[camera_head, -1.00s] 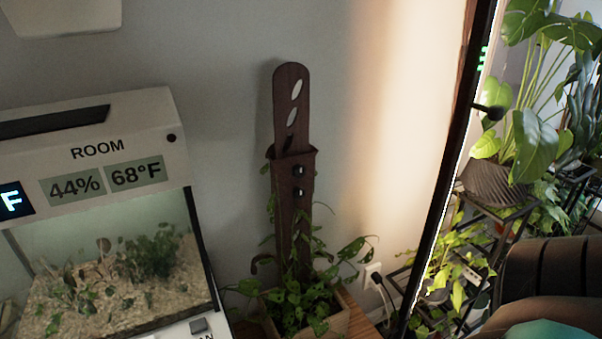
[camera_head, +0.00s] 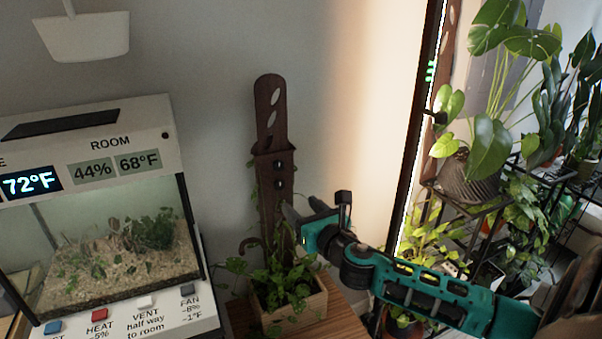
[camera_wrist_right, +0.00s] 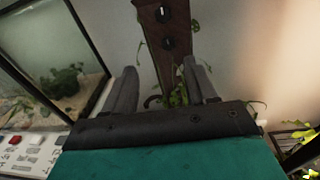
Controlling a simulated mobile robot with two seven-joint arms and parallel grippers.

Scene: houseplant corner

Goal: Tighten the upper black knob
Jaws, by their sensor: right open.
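The upper black knob (camera_head: 279,168) sits on a dark brown plant stake (camera_head: 270,110), with the lower black knob (camera_head: 279,184) just below it. In the right wrist view the upper knob (camera_wrist_right: 163,13) is near the top edge and the lower knob (camera_wrist_right: 169,43) is under it. My right gripper (camera_head: 302,207) is open and empty, below and to the right of the knobs in the head view. Its fingertips (camera_wrist_right: 160,68) point toward the stake, below both knobs, touching neither. My left gripper is not in view.
The stake stands in a wooden planter (camera_head: 290,305) with trailing leaves, on a wooden table (camera_head: 345,318). A terrarium (camera_head: 100,150) with displays and buttons is at left. A dark-framed mirror (camera_head: 415,150) stands at right. Wall space right of the stake is clear.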

